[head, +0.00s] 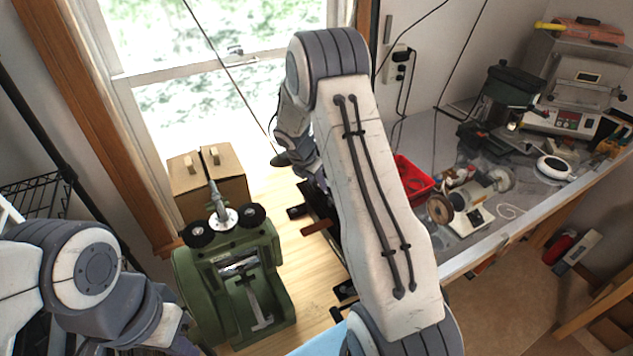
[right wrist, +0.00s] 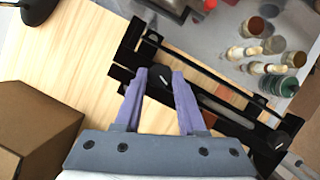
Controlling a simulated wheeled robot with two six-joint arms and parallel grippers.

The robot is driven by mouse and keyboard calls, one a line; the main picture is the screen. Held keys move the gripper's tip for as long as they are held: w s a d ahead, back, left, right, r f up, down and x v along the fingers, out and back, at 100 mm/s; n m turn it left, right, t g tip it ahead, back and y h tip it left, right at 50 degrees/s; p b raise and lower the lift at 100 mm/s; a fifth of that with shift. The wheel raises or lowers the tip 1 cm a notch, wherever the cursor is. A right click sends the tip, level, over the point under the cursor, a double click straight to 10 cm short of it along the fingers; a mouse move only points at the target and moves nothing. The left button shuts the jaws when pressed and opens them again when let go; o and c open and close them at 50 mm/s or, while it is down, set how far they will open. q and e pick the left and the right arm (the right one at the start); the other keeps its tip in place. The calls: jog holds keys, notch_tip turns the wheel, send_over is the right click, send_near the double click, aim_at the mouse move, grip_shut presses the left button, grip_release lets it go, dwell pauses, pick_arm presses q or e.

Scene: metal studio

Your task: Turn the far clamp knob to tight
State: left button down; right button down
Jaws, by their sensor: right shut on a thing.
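The far clamp knob (right wrist: 160,84) is dark, with a short pale mark on its top, and sits near one end of a black clamp frame (right wrist: 205,69) in the right wrist view. My right gripper (right wrist: 160,73) has its two purple fingers on either side of this knob and is shut on it. Another dark round knob (right wrist: 277,139) shows toward the other end of the frame. In the head view the black frame (head: 320,213) is partly covered by my right arm, which also hides the far knob. My left gripper is out of view; only part of that arm shows.
A green machine (head: 190,285) stands left of the frame on the wooden table. A cardboard box (head: 188,200) is behind it, and also left of my fingers in the wrist view (right wrist: 38,128). A red tray (head: 411,178) and a cluttered grey bench lie to the right.

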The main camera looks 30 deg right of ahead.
jog(key=m+g, duration=0.1)
jog(key=m, duration=0.3)
jog(key=shift+w+m+g, duration=0.2)
jog(key=shift+m+g, duration=0.1)
jog(key=shift+g, duration=0.1)
jog(key=m, duration=0.2)
jog(key=m+g, duration=0.1)
jog(key=m, duration=0.1)
jog(key=shift+w+m+g, duration=0.2)
jog(key=shift+m+g, duration=0.1)
jog(key=m, duration=0.2)
jog(key=m+g+y, duration=0.1)
jog(key=m, duration=0.1)
jog(key=shift+w+d+m, duration=0.1)
jog(key=shift+w+m, duration=0.05)
jog(key=shift+m, duration=0.15)
jog(key=shift+d+m+g+y, duration=0.1)
jog(key=shift+m+g+y, duration=0.3)
jog(key=shift+m, duration=0.7)
jog(key=shift+d+m+g+y, duration=0.1)
jog(key=shift+m+g+y, duration=0.3)
jog(key=shift+m, duration=0.7)
jog(key=shift+w, duration=0.1)
jog(key=c, duration=0.5)
grip_release()
